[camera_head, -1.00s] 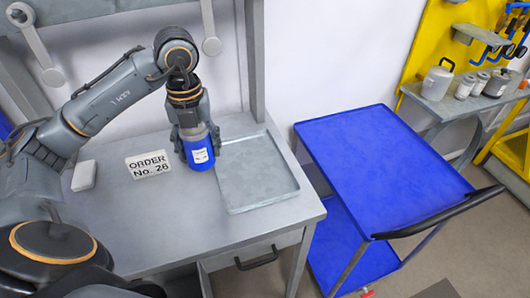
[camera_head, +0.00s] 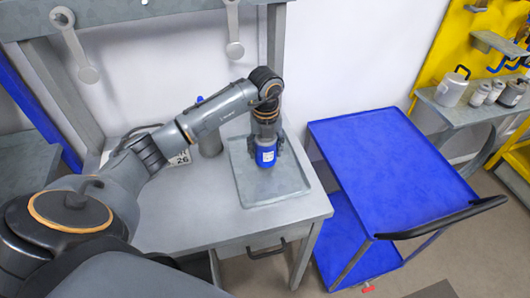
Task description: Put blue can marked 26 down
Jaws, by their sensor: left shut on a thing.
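My left gripper (camera_head: 266,141) points down and is shut on the blue can (camera_head: 266,157), which has a white label too small to read. The can is upright and over the middle of the grey metal tray (camera_head: 246,191) on the workbench. I cannot tell whether its base touches the tray floor. My right gripper is not in view.
The grey workbench (camera_head: 190,225) has free room in front of the tray. A grey upright object (camera_head: 210,144) is partly hidden by my arm. A blue cart (camera_head: 385,165) stands to the right, its top empty. Several containers (camera_head: 480,92) stand on a shelf at the far right.

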